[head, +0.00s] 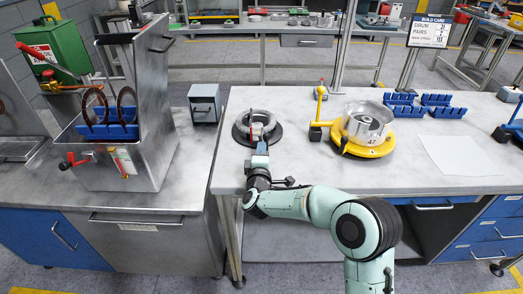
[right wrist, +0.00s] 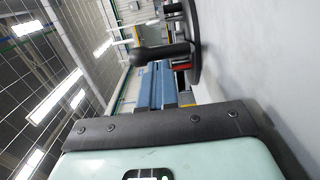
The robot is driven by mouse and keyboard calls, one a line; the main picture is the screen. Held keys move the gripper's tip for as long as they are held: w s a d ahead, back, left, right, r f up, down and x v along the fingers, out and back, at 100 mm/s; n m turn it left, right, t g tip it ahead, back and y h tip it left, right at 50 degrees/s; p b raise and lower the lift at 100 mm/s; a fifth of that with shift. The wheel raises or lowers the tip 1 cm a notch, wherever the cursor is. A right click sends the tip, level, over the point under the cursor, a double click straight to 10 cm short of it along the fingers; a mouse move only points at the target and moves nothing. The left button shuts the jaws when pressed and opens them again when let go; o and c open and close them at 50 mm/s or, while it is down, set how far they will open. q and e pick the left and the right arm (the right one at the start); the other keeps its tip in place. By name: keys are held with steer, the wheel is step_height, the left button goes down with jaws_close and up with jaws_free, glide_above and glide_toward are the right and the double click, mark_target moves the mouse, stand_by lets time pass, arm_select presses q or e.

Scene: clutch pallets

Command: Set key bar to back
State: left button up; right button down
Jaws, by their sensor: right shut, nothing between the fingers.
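A round fixture with a black base and a metal ring (head: 242,120) stands at the left end of the grey workbench. A small grey and red part sits at its front centre. In the right wrist view, a black bar with a rounded end (right wrist: 160,53) sticks out from a dark round disc (right wrist: 190,30); I cannot tell surely whether it is the key bar. My right gripper (head: 260,150) is at the fixture's front edge, its blue fingers (right wrist: 155,85) shut and empty, pointing at it. I cannot tell whether they touch it. My left gripper is not in view.
Right of the fixture stand a yellow-handled tool (head: 320,108) and a metal drum (head: 367,123) on a yellow base (head: 378,150). Blue racks (head: 436,103) and a white sheet (head: 462,155) lie further right. A metal tank (head: 130,165) stands left, across a gap.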

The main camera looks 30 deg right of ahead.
steer(key=shift+d, duration=0.15)
